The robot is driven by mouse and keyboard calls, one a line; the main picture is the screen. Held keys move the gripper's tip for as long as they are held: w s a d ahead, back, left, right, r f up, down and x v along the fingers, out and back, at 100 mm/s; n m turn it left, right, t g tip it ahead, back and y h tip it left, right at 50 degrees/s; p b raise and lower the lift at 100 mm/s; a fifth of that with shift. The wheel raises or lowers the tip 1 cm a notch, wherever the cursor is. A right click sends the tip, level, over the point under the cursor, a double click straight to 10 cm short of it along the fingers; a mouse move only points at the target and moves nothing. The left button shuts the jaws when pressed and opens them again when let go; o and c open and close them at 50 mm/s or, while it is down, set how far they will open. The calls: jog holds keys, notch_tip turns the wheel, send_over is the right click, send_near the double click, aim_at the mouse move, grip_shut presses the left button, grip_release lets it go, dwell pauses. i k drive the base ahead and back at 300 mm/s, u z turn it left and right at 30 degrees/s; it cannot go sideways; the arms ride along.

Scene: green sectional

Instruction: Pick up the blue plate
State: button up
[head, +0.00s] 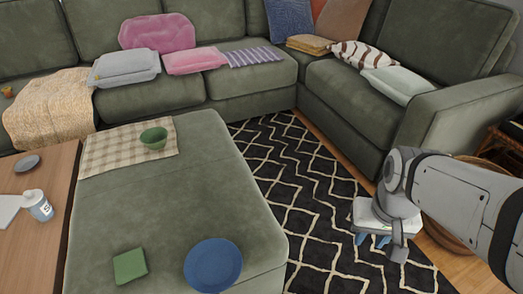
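The blue plate (213,265) lies flat near the front right corner of the green ottoman (200,190). My gripper (376,241) is at the right, over the black and white rug, well to the right of the plate and apart from it. Its blue fingertips show under the pale gripper body, pointing down. The fingertips appear spaced apart, and I see nothing between them.
A green square item (130,266) lies left of the plate. A green bowl (154,138) stands on a checked cloth (105,150) at the ottoman's back. A wooden table (40,245) with a bottle (38,205) is at the left. The patterned rug (310,200) looks clear.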

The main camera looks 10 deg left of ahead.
aim_at(214, 266)
jog(key=z, duration=0.85)
jog(key=k, duration=1.15)
jog(key=u, duration=0.3)
